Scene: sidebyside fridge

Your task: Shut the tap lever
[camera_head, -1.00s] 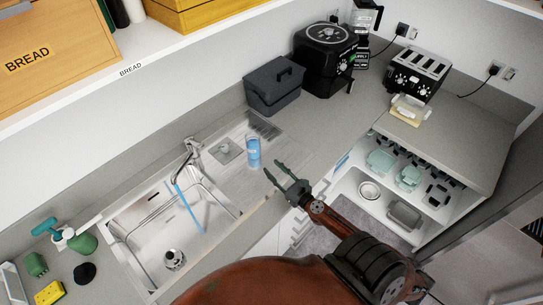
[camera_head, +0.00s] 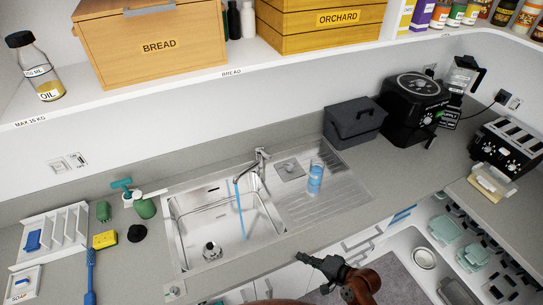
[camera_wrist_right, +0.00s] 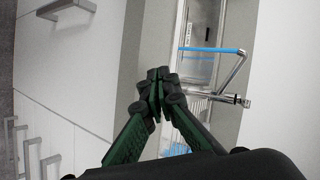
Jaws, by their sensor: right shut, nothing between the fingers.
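The chrome tap (camera_head: 260,172) stands at the back right of the sink (camera_head: 186,238), with its lever (camera_head: 263,152) on top. A blue stream of water (camera_head: 240,212) falls from the spout into the basin. My right gripper (camera_head: 301,257) is shut and empty at the counter's front edge, in front of the sink and apart from the tap. In the right wrist view, its closed fingertips (camera_wrist_right: 160,74) are left of the tap (camera_wrist_right: 233,74) and its water stream (camera_wrist_right: 212,50). My left gripper is not in view.
A blue glass (camera_head: 315,176) stands on the drainboard right of the tap. A dark grey bin (camera_head: 355,125) is behind it. A shelf (camera_head: 215,77) overhangs the back.

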